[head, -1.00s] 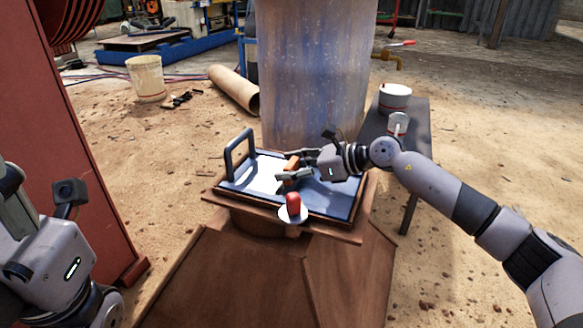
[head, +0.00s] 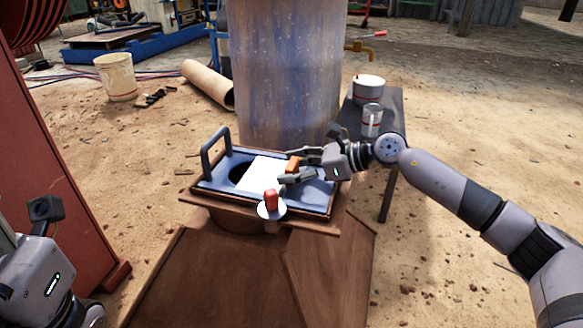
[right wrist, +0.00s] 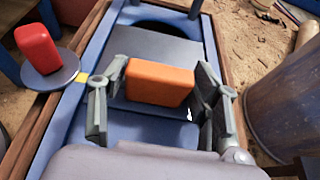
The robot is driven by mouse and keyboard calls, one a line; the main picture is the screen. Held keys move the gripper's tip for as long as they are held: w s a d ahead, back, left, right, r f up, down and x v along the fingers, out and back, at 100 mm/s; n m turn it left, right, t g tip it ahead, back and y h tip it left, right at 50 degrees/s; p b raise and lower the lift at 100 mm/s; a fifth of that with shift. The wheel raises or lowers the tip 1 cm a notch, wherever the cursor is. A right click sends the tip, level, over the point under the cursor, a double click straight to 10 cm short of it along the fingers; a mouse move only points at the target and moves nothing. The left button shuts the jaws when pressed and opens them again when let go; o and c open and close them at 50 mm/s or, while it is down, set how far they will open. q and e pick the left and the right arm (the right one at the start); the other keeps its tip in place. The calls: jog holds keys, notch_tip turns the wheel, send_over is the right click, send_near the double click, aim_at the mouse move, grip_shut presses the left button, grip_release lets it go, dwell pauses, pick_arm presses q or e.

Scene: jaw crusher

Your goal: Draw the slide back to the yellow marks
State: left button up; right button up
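The slide (head: 263,173) is a flat pale plate in a blue frame (head: 318,200); it looks grey in the right wrist view (right wrist: 155,45). An orange block handle (head: 292,165) stands on its near end. A dark round opening (head: 238,174) shows partly beyond the slide. A yellow mark (right wrist: 82,77) shows on the frame's left side in the right wrist view; no second mark is visible. My left gripper (head: 40,275) is at the lower left, its fingers not visible.
A red knob (head: 271,200) on a pale disc sits at the frame's front edge. A large blue drum (head: 285,75) stands close behind. A bench with cans (head: 368,87) is to the right.

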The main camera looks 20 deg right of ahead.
jog(key=shift+o, duration=1.1)
jog(key=shift+a, duration=0.1)
jog(key=v, duration=1.2)
